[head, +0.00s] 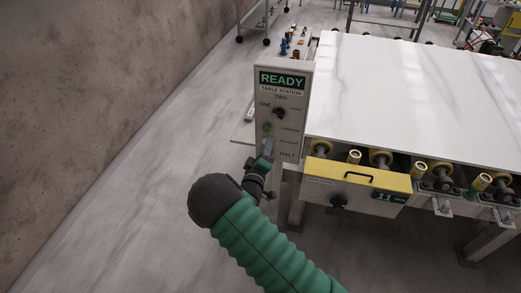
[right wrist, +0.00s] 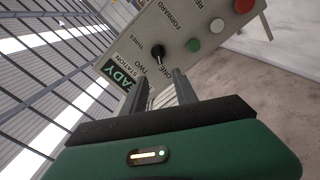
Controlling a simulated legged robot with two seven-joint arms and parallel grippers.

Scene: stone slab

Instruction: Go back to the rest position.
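My right gripper (head: 264,165) is in front of the lower part of the control panel (head: 297,100), on the end of my green-sleeved arm. In the right wrist view its two fingers (right wrist: 157,92) stand apart with nothing between them. The panel's black selector knob (right wrist: 157,51) is beyond the fingertips, apart from them as far as I can tell. The knob also shows in the head view (head: 279,112). The gripper and wrist cover part of the lower panel in the head view. My left gripper is not in view.
A white stone slab (head: 400,90) lies on the table right of the panel. A yellow-topped box (head: 358,177) with a handle and rollers are along its near edge. Green (right wrist: 192,45), white (right wrist: 217,54) and red (right wrist: 244,5) buttons are on the panel. Floor (head: 140,210) at left is clear.

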